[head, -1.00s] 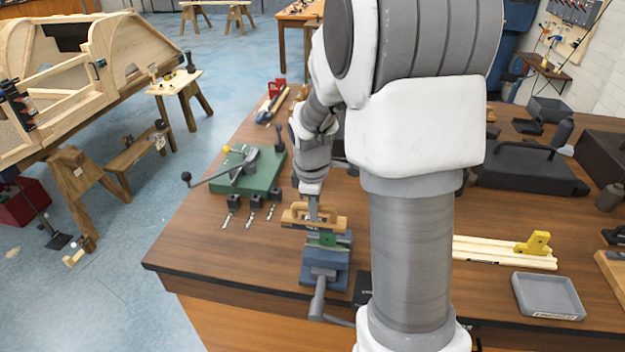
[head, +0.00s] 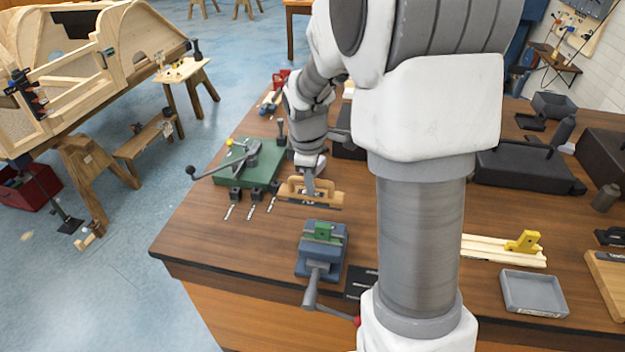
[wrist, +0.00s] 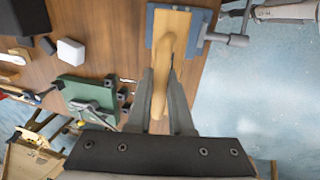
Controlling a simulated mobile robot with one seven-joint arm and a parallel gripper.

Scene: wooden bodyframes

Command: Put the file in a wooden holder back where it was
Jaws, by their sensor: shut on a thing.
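The file in its wooden holder (head: 296,188) is a tan block with a raised handle and a dark strip along its underside. My gripper (head: 309,188) is shut on the handle. In the wrist view, the wooden holder (wrist: 173,30) points away between the fingers of my gripper (wrist: 161,85). In the head view it appears just beyond the blue vise (head: 320,262), which has a green piece (head: 323,231) in its jaws. I cannot tell how high the holder is above the table.
A green tool (head: 245,172) with a long lever stands to the left, with small dark blocks before it. A black plate (head: 361,284) lies right of the vise. A grey tray (head: 533,293) and pale rails (head: 490,247) lie farther right. The front-left tabletop is clear.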

